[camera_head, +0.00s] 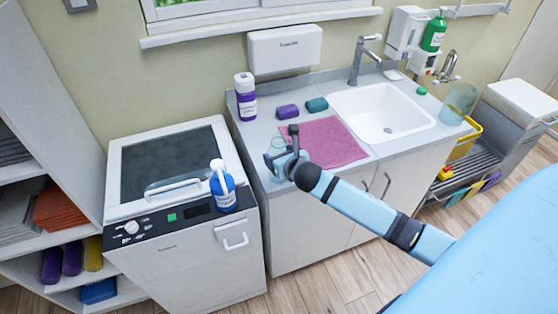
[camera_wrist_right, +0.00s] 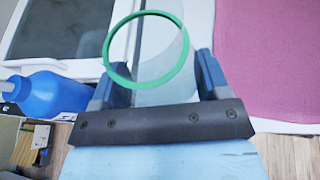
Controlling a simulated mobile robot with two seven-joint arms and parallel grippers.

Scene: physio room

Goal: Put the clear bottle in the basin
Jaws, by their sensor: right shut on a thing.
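The clear bottle (camera_wrist_right: 152,58) is see-through, with a green ring showing in the right wrist view. It stands between the two fingers of my right gripper (camera_wrist_right: 155,80), which is shut on it. In the head view the right gripper (camera_head: 281,150) is at the counter's left front part, with the clear bottle (camera_head: 279,144) only faintly visible in it. Whether the bottle touches the counter is hard to tell. The basin (camera_head: 385,113) is a white sink set in the counter, to the right of the gripper beyond the pink cloth. It looks empty. My left gripper is not in view.
A pink cloth (camera_head: 330,142) lies between gripper and basin. Purple (camera_head: 287,111) and teal (camera_head: 317,104) blocks and a purple-labelled bottle (camera_head: 245,97) are behind. A faucet (camera_head: 358,60) rises behind the basin; another clear container (camera_head: 459,102) is right. A blue bottle (camera_head: 222,187) stands left.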

